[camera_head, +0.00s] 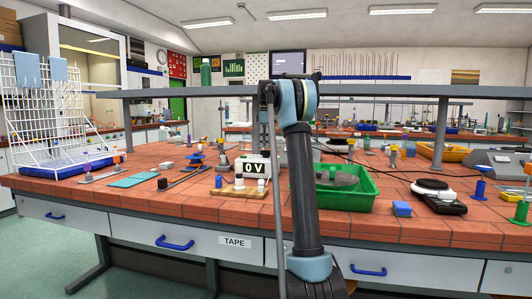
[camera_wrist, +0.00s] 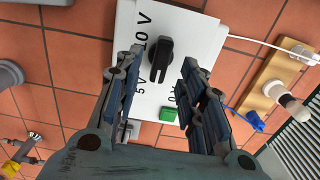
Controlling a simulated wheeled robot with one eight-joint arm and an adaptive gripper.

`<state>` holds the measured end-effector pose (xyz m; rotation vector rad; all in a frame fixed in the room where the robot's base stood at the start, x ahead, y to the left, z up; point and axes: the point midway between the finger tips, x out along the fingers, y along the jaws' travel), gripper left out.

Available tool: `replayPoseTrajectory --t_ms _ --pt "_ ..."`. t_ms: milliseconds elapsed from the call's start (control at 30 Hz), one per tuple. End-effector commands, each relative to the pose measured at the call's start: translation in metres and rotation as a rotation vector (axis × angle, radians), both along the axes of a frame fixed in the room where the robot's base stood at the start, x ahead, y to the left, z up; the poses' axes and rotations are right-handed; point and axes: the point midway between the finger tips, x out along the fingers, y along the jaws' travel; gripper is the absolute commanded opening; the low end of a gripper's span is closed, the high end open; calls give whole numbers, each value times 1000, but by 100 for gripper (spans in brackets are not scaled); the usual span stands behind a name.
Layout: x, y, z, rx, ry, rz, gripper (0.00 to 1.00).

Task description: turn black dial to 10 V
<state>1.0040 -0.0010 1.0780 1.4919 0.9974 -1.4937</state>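The black dial (camera_wrist: 161,58) is an elongated knob on the white face of a supply box (camera_wrist: 185,32) in the wrist view. "10 V" is printed beside its upper left, "5" at lower left and "0" at lower right, partly covered by my fingers. The knob's long axis runs nearly up and down in the picture; I cannot tell which end is its pointer. My gripper (camera_wrist: 162,62) is open, with one finger on each side of the dial and gaps visible. In the head view the box's display (camera_head: 254,169) reads "0 V"; the dial does not show clearly there.
A green button (camera_wrist: 168,114) is on the box below the dial. A wooden board with a lamp (camera_wrist: 280,92) lies to the right, with a white cable running towards it. In the head view, a green tray (camera_head: 345,194) stands right of the box, partly behind my arm.

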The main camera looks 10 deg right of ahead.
Motion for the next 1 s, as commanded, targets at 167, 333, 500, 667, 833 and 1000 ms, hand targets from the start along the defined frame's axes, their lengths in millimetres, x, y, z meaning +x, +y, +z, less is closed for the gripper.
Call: replayPoseTrajectory --t_ms 167,333,500,667,833,1000 --pt "0 0 -23 0 0 0 37" --pt "0 0 -35 0 0 0 37" --pt "0 0 -39 0 0 0 37" --pt "0 0 -39 0 0 0 37" --pt "0 0 -39 0 0 0 3" --pt "0 -1 -39 0 -1 -1 0"
